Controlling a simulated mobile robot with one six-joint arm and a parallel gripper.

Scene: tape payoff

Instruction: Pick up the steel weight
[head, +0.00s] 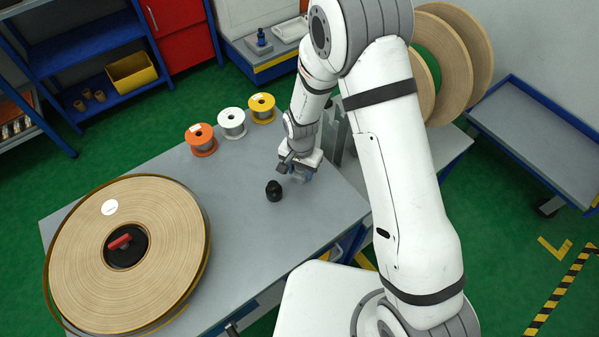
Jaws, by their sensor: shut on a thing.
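My gripper (300,176) is at the end of my arm, low over the right part of the grey table (245,240). It is shut on a small grey thing, which I take to be the steel weight; the jaws hide most of it. I cannot tell whether it touches the table top. A small black knobbed piece (274,191) stands upright on the table just left of my gripper, apart from it.
A large tape reel (165,245) with a red handle (119,242) fills the table's left part. Orange (201,139), white (232,123) and yellow (262,107) spools stand along the back edge. Large reels (452,60) stand at the right, partly behind my arm. The table's middle is clear.

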